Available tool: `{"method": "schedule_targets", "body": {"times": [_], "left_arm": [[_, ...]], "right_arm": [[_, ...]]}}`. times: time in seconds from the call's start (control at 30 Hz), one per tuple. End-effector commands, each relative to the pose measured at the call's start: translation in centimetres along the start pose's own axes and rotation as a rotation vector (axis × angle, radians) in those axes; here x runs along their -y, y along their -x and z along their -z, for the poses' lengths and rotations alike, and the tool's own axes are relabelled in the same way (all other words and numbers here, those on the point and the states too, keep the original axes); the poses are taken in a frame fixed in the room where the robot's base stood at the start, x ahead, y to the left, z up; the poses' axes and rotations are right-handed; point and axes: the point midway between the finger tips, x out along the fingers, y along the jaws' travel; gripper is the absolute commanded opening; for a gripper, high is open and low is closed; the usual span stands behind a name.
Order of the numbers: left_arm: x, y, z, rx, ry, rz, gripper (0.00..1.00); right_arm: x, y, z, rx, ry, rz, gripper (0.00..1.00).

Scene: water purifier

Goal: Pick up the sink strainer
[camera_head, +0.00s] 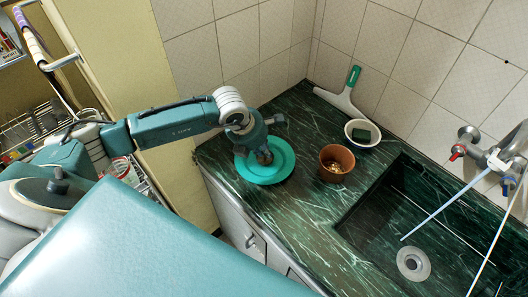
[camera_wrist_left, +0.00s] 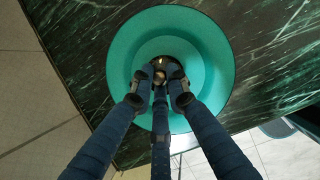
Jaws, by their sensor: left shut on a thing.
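My left gripper (camera_head: 264,157) reaches down over a round teal dish (camera_head: 283,170) on the dark green marble counter. In the left wrist view its fingers (camera_wrist_left: 161,82) are closed together over the middle of the teal dish (camera_wrist_left: 212,50). They are shut on a small dark, round thing with a metallic glint, which looks like the sink strainer (camera_wrist_left: 160,62). The fingers hide most of it, and I cannot tell whether it is clear of the dish. My right gripper is not in view.
A brown pot (camera_head: 337,163) with small bits inside stands right of the dish. Behind it are a white bowl (camera_head: 362,133) with a dark green sponge and a green-handled squeegee (camera_head: 345,93). The sink with a round metal drain (camera_head: 413,263) and a wall tap (camera_head: 480,150) are at right.

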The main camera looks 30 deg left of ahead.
Motion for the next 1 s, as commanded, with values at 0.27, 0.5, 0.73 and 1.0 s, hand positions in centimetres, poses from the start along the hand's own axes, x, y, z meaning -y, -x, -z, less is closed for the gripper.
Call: {"method": "schedule_targets", "body": {"times": [0.27,0.5,0.73,1.0], "left_arm": [[-0.1,2.7,-1.3,0.006,-0.002,-0.003,0.00],[-0.1,8.1,-3.5,0.008,-0.003,-0.003,0.00],[0.0,13.4,-5.7,0.007,-0.002,-0.002,0.00],[0.0,17.2,-7.2,0.004,-0.001,0.000,0.00]], "right_arm": [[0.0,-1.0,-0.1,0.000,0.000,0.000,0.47],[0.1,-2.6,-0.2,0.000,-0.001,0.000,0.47],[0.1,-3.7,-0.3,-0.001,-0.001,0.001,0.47],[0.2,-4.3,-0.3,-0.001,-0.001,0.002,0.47]]}}
